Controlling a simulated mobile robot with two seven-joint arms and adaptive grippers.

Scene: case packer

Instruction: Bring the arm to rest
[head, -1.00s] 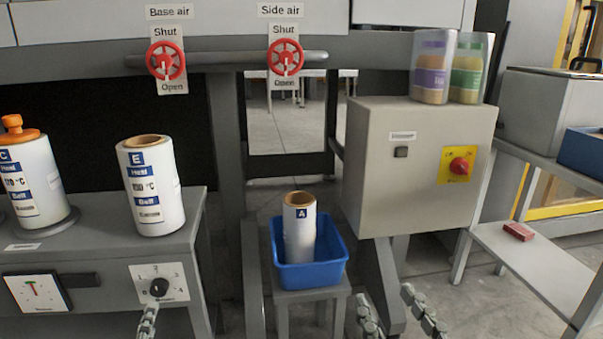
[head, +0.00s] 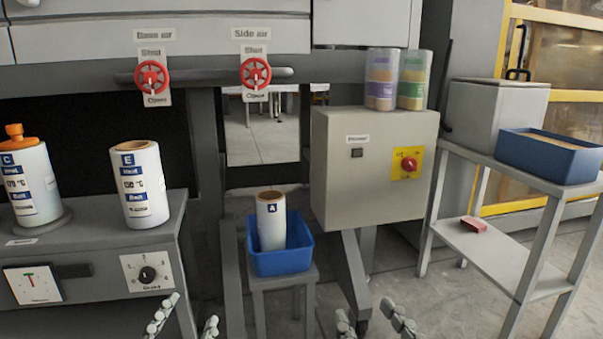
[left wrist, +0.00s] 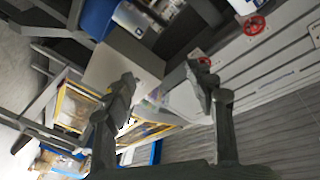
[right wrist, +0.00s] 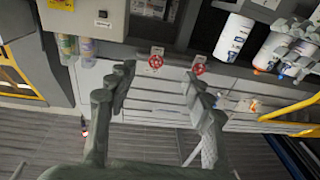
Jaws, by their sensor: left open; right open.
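My left gripper (head: 185,319) shows at the bottom edge of the head view, fingers apart and empty, in front of the grey bench. My right gripper (head: 373,323) is also at the bottom edge, to the right of the blue bin, fingers apart and empty. In the left wrist view the left fingers (left wrist: 160,85) are spread with nothing between them. In the right wrist view the right fingers (right wrist: 157,85) are spread and empty too. The arms behind the grippers are mostly out of the head view.
Rolls C (head: 28,180) and E (head: 140,185) stand on the grey bench (head: 90,262). Roll A (head: 271,222) stands in a blue bin (head: 281,261) on a stool. A grey control box (head: 370,195) carries two containers. A shelf (head: 495,256) at right holds a red block (head: 474,225).

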